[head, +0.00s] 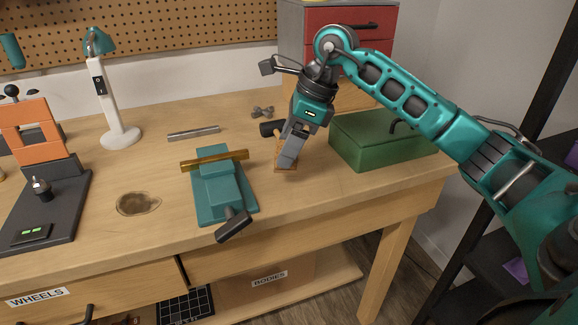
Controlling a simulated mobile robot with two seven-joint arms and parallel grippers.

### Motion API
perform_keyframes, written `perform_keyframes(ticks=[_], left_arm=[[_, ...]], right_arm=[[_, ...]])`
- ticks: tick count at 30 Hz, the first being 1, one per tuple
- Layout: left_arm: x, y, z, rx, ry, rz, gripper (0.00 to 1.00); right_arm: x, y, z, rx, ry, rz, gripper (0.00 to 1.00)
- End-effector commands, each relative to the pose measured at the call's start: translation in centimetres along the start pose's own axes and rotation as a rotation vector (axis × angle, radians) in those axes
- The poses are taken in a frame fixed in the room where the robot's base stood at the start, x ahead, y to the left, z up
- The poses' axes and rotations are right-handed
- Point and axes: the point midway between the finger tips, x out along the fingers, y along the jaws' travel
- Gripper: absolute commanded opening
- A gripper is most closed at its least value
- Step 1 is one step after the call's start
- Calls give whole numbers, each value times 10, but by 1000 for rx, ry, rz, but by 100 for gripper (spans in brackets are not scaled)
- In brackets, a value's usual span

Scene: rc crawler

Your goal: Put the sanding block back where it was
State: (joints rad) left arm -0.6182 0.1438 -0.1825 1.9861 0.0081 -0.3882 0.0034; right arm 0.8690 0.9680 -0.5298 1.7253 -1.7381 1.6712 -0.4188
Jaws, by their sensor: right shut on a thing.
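The sanding block (279,165) is a small orange-brown block at the right part of the workbench, mostly hidden behind the fingers. My right gripper (287,160) points down over it and is shut on it. The block is at or very near the bench top; I cannot tell whether it touches. It is between the teal vise and the green box. My left gripper is not in view.
The teal vise (220,190) with a yellow-brown bar in its jaws stands left of the gripper. A green box (385,140) is close on the right. A dark cylinder (267,129) and a grey metal piece (262,112) lie behind. A white lamp (108,100) stands further left.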

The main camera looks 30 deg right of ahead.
Motion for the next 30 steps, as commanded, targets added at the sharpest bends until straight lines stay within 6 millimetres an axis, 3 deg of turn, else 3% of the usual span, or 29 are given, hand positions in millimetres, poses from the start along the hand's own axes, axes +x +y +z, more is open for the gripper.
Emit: perform_keyframes(ticks=[5, 12, 24, 25, 30], left_arm=[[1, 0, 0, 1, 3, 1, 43], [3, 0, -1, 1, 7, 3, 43], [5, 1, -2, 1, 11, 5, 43], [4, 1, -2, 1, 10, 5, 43], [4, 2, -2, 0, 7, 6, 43]], right_arm=[[11, 0, -5, 1, 0, 0, 43], [43, 0, -18, 1, 0, 1, 43], [48, 0, -20, 0, -1, -1, 43], [48, 0, -20, 0, -1, -1, 73], [47, 0, -20, 0, -1, -1, 90]])
